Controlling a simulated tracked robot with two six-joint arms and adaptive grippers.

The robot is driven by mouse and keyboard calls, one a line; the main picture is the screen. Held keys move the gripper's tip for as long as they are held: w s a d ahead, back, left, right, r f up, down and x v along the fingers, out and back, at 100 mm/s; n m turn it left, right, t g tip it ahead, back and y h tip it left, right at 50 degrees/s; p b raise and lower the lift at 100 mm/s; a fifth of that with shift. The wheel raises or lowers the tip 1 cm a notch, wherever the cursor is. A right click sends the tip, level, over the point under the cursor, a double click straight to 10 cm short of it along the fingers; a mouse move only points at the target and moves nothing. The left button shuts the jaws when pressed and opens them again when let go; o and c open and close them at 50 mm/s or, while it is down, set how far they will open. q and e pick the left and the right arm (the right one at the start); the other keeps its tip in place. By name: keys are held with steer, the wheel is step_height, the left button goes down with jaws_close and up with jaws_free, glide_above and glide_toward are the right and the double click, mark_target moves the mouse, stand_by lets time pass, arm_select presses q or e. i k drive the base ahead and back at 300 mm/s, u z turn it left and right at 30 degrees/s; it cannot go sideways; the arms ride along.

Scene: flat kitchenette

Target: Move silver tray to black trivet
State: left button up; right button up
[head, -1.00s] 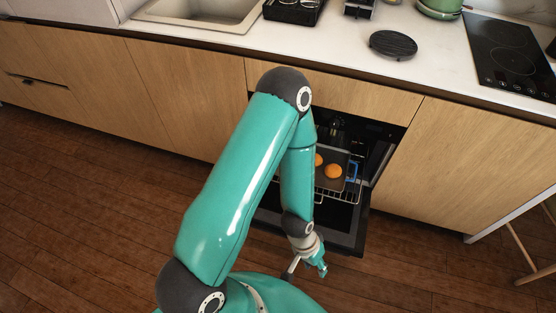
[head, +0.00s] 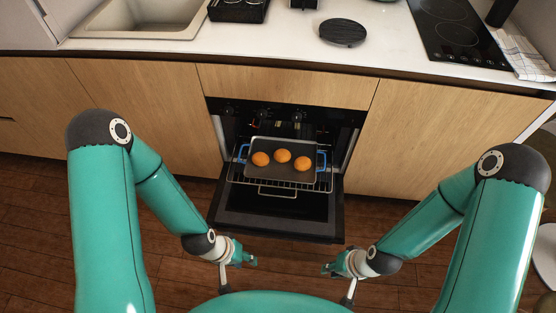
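The silver tray (head: 283,174) sits on the pulled-out rack of the open oven, with blue handles at its left and right ends. Three orange-brown round items (head: 282,156) lie on it. The round black trivet (head: 342,32) lies flat and empty on the white counter above and right of the oven. My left gripper (head: 250,262) is low, in front of the oven door's left side and apart from the tray. My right gripper (head: 326,269) is low, in front of the door's right side, also apart from the tray. Both look empty; their finger gaps are too small to judge.
The lowered oven door (head: 275,226) juts out below the wire rack (head: 312,186). A sink (head: 140,17) and a black rack (head: 238,9) are left on the counter. A hob (head: 457,32) and a striped towel (head: 522,55) are right of the trivet.

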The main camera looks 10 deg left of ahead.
mark_target(344, 32)
steer(key=u, duration=0.1)
steer(key=i, duration=1)
steer(key=z, duration=0.1)
